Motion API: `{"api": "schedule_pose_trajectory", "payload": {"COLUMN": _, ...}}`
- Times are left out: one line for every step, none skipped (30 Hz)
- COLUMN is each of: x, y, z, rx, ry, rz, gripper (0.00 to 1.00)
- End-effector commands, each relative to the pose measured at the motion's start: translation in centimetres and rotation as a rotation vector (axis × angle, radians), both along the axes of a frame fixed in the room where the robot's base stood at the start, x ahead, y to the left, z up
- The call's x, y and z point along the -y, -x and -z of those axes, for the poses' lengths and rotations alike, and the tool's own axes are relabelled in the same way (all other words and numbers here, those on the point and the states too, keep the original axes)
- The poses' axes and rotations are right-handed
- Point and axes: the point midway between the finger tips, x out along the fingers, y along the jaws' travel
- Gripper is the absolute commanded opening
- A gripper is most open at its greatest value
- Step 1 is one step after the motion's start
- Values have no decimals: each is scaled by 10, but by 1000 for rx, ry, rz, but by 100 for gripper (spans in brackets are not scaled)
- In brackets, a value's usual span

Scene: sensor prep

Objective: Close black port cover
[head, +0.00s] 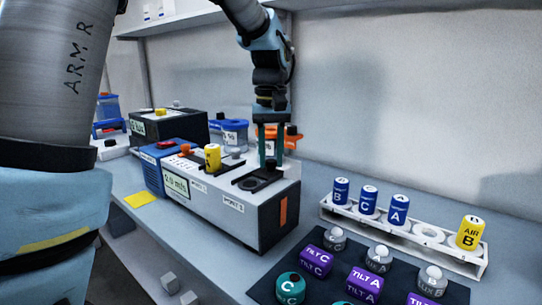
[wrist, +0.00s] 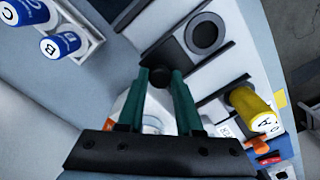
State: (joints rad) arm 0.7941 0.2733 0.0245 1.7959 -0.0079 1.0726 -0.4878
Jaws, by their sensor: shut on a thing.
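The black port cover's slide plate (head: 248,184) lies on top of the grey instrument box (head: 229,218), near its right end. In the wrist view my gripper (wrist: 158,78) is shut on a small black round knob (wrist: 158,76), which sits between the fingertips, to the left of and below the port. The fingers hide part of the knob and the plate.
A yellow cylinder (head: 213,157) stands in the box's other port, left of my gripper. A white rack (head: 444,252) holds blue cylinders (head: 369,199) and a yellow one (head: 470,232). A dark mat (head: 262,292) with purple and grey pieces lies in front. Orange- and blue-lidded tubs stand behind.

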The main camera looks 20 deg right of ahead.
Motion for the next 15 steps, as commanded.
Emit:
{"api": "schedule_pose_trajectory", "payload": {"x": 0, "y": 0, "z": 0, "rx": 0, "ry": 0, "rz": 0, "gripper": 6}}
{"api": "schedule_pose_trajectory", "payload": {"x": 0, "y": 0, "z": 0, "rx": 0, "ry": 0, "rz": 0, "gripper": 2}}
{"api": "schedule_pose_trajectory", "payload": {"x": 0, "y": 0, "z": 0, "rx": 1, "ry": 0, "rz": 0, "gripper": 0}}
{"api": "schedule_pose_trajectory", "payload": {"x": 0, "y": 0, "z": 0, "rx": 1, "ry": 0, "rz": 0, "gripper": 0}}
{"api": "schedule_pose_trajectory", "payload": {"x": 0, "y": 0, "z": 0, "rx": 1, "ry": 0, "rz": 0, "gripper": 0}}
{"api": "schedule_pose_trajectory", "payload": {"x": 0, "y": 0, "z": 0, "rx": 1, "ry": 0, "rz": 0, "gripper": 0}}
{"api": "schedule_pose_trajectory", "payload": {"x": 0, "y": 0, "z": 0, "rx": 1, "ry": 0, "rz": 0, "gripper": 0}}
{"api": "schedule_pose_trajectory", "payload": {"x": 0, "y": 0, "z": 0, "rx": 1, "ry": 0, "rz": 0, "gripper": 0}}
{"api": "schedule_pose_trajectory", "payload": {"x": 0, "y": 0, "z": 0, "rx": 1, "ry": 0, "rz": 0, "gripper": 0}}
{"api": "schedule_pose_trajectory", "payload": {"x": 0, "y": 0, "z": 0, "rx": 1, "ry": 0, "rz": 0, "gripper": 0}}
{"api": "schedule_pose_trajectory", "payload": {"x": 0, "y": 0, "z": 0, "rx": 1, "ry": 0, "rz": 0, "gripper": 0}}
{"api": "schedule_pose_trajectory", "payload": {"x": 0, "y": 0, "z": 0, "rx": 1, "ry": 0, "rz": 0, "gripper": 0}}
{"api": "schedule_pose_trajectory", "payload": {"x": 0, "y": 0, "z": 0, "rx": 1, "ry": 0, "rz": 0, "gripper": 0}}
{"api": "schedule_pose_trajectory", "payload": {"x": 0, "y": 0, "z": 0, "rx": 1, "ry": 0, "rz": 0, "gripper": 0}}
{"api": "schedule_pose_trajectory", "payload": {"x": 0, "y": 0, "z": 0, "rx": 1, "ry": 0, "rz": 0, "gripper": 0}}
